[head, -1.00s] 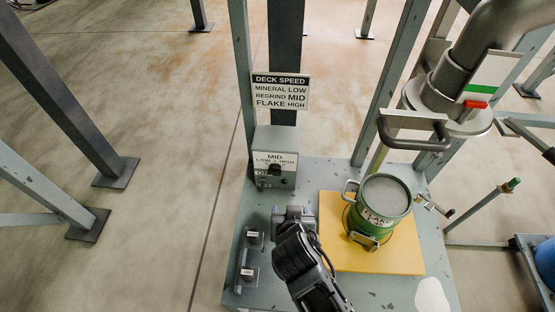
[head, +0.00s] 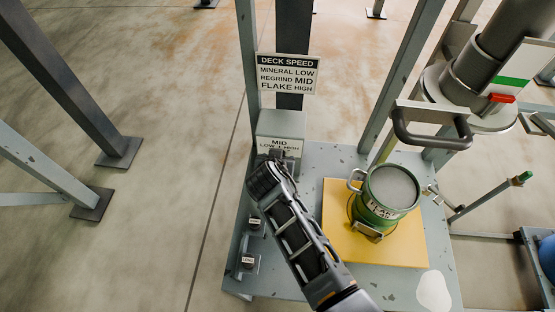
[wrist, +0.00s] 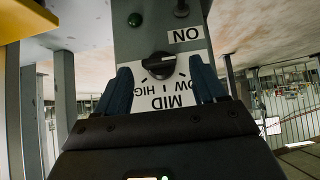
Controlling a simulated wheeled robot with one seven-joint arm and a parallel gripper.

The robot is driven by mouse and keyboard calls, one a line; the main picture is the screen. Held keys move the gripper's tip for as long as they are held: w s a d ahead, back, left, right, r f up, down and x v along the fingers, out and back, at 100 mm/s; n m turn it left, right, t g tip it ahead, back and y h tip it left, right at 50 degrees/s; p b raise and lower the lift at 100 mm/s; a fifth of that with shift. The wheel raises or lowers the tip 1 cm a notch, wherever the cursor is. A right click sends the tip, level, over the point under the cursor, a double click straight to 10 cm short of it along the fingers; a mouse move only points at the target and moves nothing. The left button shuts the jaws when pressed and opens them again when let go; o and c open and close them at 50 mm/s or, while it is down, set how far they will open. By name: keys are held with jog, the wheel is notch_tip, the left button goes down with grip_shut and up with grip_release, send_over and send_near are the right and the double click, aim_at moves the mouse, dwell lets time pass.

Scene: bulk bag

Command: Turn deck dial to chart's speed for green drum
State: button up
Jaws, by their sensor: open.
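The dial (wrist: 160,66) is a black knob on the grey deck box (head: 281,124). In the wrist view it shows upside down, with the MID and LOW/HIGH label around it; I cannot tell its setting for sure. My gripper (wrist: 160,88) is open, its blue-grey fingers on either side of the dial with visible gaps. In the head view my arm hides the dial. The deck speed chart (head: 287,74) reads mineral LOW, regrind MID, flake HIGH. The green drum (head: 381,205) stands on a yellow plate, its label appearing to read FLAKE.
Posts rise beside the chart and behind the deck. A filling spout (head: 476,90) with a curved handle (head: 430,134) hangs at the upper right. Two small labelled controls (head: 248,262) sit at the deck's left edge.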

jog(key=shift+w+f, duration=0.3)
jog(key=c, duration=1.1)
